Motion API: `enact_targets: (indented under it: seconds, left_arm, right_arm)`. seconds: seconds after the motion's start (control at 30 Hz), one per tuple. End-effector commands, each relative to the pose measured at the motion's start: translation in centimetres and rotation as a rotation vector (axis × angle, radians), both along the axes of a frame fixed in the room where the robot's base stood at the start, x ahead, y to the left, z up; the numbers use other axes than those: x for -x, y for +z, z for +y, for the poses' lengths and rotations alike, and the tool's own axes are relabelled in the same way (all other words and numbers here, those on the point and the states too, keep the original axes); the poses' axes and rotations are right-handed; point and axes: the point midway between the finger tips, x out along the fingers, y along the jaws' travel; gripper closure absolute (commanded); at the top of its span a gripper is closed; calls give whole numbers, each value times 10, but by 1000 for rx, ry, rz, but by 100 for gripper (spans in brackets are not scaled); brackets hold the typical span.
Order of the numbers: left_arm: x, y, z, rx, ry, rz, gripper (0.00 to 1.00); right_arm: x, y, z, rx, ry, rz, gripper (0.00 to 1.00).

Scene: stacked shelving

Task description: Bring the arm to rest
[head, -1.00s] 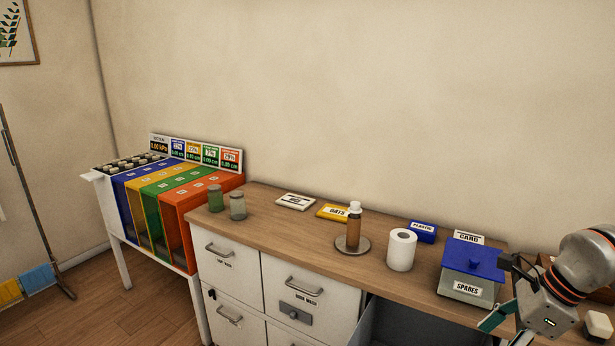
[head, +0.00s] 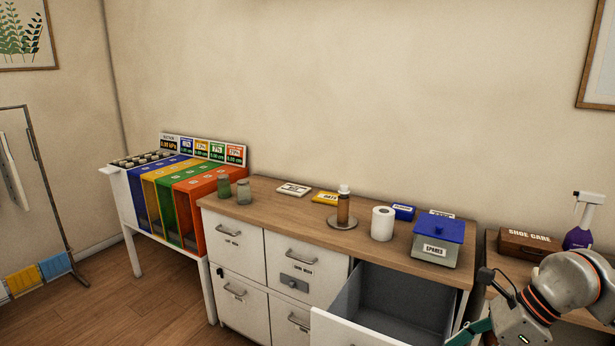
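My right arm (head: 560,290) comes in at the lower right in the head view, in front of the right-hand table. Its gripper (head: 478,334) is only partly in the frame, with a teal finger part at the bottom edge, so its opening cannot be made out. The visible part is beside the open drawer (head: 375,318), which looks empty. My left gripper and arm are not in view.
The wooden counter (head: 285,205) carries two jars, a brown bottle (head: 343,210), a white roll (head: 382,224) and a blue-lidded SPARES box (head: 438,240). A SHOE CARE box (head: 528,245) and purple spray bottle (head: 580,236) stand right.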

Motion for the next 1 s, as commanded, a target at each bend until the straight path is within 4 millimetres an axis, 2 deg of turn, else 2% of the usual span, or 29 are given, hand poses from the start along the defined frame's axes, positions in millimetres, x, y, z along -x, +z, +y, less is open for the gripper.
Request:
enact_targets:
  seconds: [0.03,0.17,0.2,0.3,0.4,0.43,0.57,0.67,0.73,0.83,0.9,1.0]
  left_arm:
    - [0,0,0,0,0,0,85]
    - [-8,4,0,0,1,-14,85]
    - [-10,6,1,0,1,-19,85]
    - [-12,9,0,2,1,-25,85]
    - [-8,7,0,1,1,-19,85]
    - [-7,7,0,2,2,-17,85]
    - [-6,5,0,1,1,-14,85]
    - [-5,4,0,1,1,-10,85]
    - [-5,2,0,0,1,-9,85]
    - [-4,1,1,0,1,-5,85]
    - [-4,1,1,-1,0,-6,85]
    - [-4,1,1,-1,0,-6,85]
  right_arm:
    - [5,-5,24,-80,1,25,33]
    - [20,-7,90,-342,-33,111,33]
    - [25,-4,112,-445,-58,150,33]
    - [31,10,160,-721,-164,269,33]
    - [27,27,188,-1001,-330,417,33]
    - [23,30,191,-1082,-390,465,33]
    - [1,26,187,-1399,-700,688,33]
    - [-15,-4,165,-1605,-993,876,33]
    - [-18,-40,146,-1722,-1225,1010,33]
    - [-7,-102,119,-1839,-1561,1192,33]
    - [10,-145,106,-1884,-1776,1299,33]
    - [42,-199,94,-1908,-2046,1427,33]
